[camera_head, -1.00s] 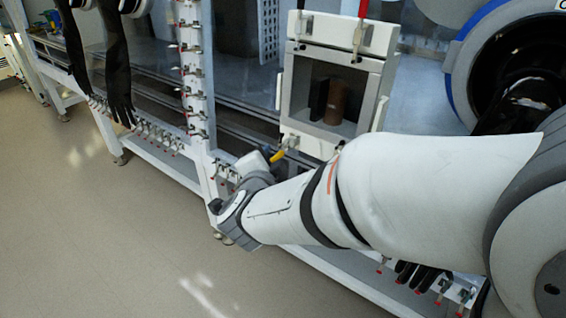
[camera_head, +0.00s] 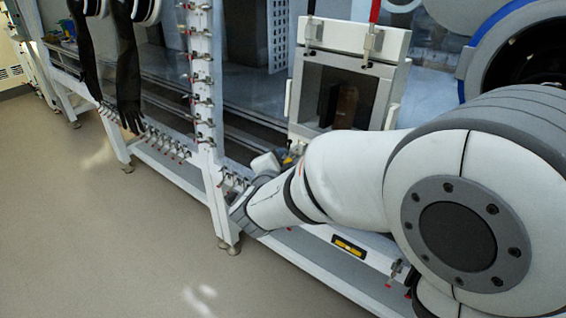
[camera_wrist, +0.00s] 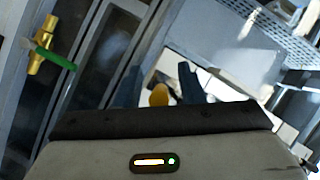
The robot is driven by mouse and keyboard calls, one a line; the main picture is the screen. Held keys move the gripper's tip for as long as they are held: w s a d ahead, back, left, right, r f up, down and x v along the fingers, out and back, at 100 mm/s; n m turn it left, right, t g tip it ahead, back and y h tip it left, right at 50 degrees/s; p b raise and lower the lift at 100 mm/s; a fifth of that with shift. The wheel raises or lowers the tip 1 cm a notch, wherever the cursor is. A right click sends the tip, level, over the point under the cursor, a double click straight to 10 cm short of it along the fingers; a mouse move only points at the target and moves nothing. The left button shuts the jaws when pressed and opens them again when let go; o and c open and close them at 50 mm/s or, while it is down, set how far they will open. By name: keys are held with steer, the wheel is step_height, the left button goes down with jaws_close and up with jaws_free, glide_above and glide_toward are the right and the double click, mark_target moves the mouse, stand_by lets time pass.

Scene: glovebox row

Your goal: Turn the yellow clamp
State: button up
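The yellow clamp (camera_wrist: 158,95) shows in the wrist view as a rounded yellow end between my two fingers. In the head view only a small yellow bit (camera_head: 288,159) shows at the lower left of the small windowed chamber, mostly hidden by my arm. My gripper (camera_wrist: 160,82) has its dark fingers apart, one on each side of the clamp, with gaps visible on both sides. I cannot tell how deep the clamp sits between them. The rest of the clamp is hidden by my gripper body.
The small windowed chamber (camera_head: 298,88) stands just beyond my gripper. In the wrist view a brass valve with a green handle (camera_wrist: 55,58) is at upper left. Black gloves (camera_head: 127,75) hang at the left. The floor (camera_head: 90,240) is clear.

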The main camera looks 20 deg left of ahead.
steer(key=shift+c, duration=0.4)
jaws_close()
